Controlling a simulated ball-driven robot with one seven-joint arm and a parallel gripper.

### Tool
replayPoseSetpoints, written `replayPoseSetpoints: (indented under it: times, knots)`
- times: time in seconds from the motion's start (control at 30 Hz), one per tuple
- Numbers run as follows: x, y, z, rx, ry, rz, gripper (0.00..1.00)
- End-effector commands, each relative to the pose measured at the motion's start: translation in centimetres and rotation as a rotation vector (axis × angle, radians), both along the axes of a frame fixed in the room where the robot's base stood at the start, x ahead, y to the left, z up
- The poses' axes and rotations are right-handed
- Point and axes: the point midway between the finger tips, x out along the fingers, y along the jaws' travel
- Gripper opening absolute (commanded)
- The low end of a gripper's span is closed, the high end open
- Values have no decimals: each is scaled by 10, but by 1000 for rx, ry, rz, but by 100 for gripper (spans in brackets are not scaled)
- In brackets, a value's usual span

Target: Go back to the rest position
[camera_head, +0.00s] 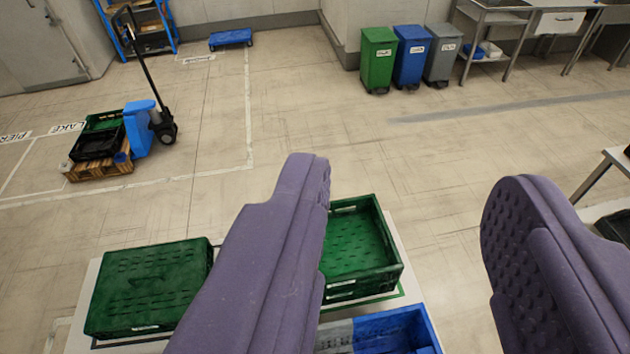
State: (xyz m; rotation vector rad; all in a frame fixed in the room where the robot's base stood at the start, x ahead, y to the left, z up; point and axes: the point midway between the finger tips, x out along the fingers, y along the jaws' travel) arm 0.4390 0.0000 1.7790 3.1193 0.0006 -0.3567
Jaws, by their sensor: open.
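My gripper (412,205) shows as two purple padded fingers in the lower half of the head camera view. The fingers stand wide apart, with nothing held between them. The left finger crosses in front of a green crate (372,280) and hides its left part. The right finger stands over the floor at the right edge. No marked rest position shows in the view.
A flat green crate (150,285) and a blue crate (400,328) are also below on a white surface (412,291). Bins (379,60) stand at the back. The middle floor is clear.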

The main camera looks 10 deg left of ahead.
Motion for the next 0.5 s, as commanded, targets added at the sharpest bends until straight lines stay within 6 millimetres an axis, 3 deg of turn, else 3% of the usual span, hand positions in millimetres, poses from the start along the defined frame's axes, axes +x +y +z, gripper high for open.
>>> replayPoseSetpoints:
  times: [0.17,0.27,0.5]
  knots:
    - [0,0,-29,1,1,0,48]
    - [1,0,-63,2,2,0,48]
    - [1,0,-167,2,2,0,48]
